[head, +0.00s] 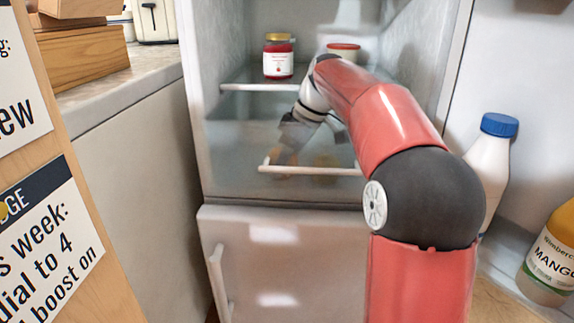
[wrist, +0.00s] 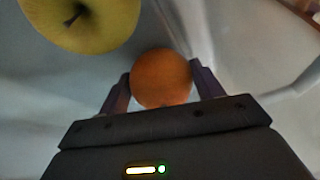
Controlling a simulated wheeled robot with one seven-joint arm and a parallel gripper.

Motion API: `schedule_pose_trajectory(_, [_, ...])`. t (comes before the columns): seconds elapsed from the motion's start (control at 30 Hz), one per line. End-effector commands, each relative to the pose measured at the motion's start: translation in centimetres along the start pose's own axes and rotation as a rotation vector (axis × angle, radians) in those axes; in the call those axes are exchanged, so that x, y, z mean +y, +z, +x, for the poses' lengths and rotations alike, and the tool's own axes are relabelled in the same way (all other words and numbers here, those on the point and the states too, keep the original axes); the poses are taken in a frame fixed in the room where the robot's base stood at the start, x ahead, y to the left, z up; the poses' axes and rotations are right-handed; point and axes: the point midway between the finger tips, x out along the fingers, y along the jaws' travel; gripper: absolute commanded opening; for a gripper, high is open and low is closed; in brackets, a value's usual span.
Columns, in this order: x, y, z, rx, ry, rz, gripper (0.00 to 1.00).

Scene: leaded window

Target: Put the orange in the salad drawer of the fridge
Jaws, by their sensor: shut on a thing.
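The orange (wrist: 161,79) sits between the two fingers of my gripper (wrist: 160,84) in the wrist view, and the gripper is shut on it. In the head view my gripper (head: 287,150) reaches down low in the open fridge, at the clear salad drawer with its pale handle bar (head: 312,170). The gripper looks dim there, as if seen through the clear front. The orange is barely visible in the head view. I cannot tell whether it touches the drawer floor. A yellow-green apple (wrist: 82,18) lies close by, up and left of the orange in the wrist view.
A red jam jar (head: 278,57) and a red-lidded tub (head: 344,51) stand on the shelf above. A milk bottle (head: 490,165) and a mango bottle (head: 551,255) are at the right. A counter (head: 120,80) runs along the left. The lower fridge door (head: 285,260) is closed.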

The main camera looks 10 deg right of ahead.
Motion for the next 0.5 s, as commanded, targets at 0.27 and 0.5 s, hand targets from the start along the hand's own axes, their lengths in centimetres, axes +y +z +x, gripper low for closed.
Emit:
schedule_pose_trajectory(0.27, [0.02,0.12,0.29,0.001,0.001,-0.001,0.38])
schedule_pose_trajectory(0.5, [0.04,0.22,0.53,0.0,0.0,-0.001,0.75])
